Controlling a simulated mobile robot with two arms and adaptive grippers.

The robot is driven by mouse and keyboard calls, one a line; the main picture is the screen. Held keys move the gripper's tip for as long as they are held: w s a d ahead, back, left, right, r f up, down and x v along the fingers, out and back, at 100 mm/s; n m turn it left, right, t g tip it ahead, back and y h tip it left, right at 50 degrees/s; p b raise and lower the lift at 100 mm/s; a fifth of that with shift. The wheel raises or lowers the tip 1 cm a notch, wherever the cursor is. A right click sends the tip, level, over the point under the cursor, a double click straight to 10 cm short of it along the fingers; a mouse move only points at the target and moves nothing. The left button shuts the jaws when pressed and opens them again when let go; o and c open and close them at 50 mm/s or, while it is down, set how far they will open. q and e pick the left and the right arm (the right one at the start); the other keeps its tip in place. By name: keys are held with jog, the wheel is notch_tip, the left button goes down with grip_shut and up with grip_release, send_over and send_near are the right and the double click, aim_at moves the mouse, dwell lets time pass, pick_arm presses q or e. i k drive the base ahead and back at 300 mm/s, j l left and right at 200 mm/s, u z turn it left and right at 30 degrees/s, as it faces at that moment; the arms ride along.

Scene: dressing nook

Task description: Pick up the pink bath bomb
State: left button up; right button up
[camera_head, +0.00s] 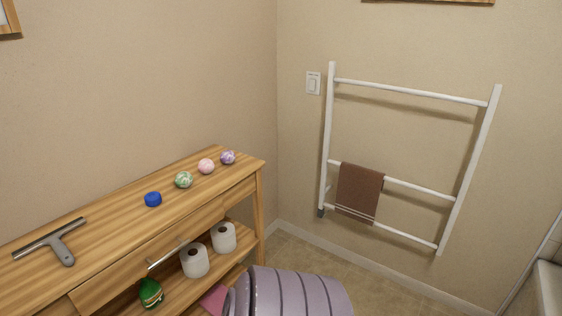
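The pink bath bomb (206,166) is a small round ball on top of the wooden console (103,234), toward its far right end. It sits in a row between a green bath bomb (184,180) and a purple bath bomb (228,157), a little apart from each. Neither of my grippers shows in the head view. Nothing covers the pink bath bomb.
A blue round object (153,199) and a squeegee (55,242) lie on the console. Toilet rolls (195,260) and a green bottle (150,293) stand on its shelf. A lilac ribbed object (295,292) is in front. A white towel rack (412,92) stands by the wall.

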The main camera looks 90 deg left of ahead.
aim_at(206, 166)
jog(key=u, duration=3.3)
jog(key=i+l+u, duration=0.15)
jog(key=i+l, duration=0.2)
jog(key=i+l+u, duration=0.2)
jog(key=l, duration=0.3)
jog(key=i, duration=0.1)
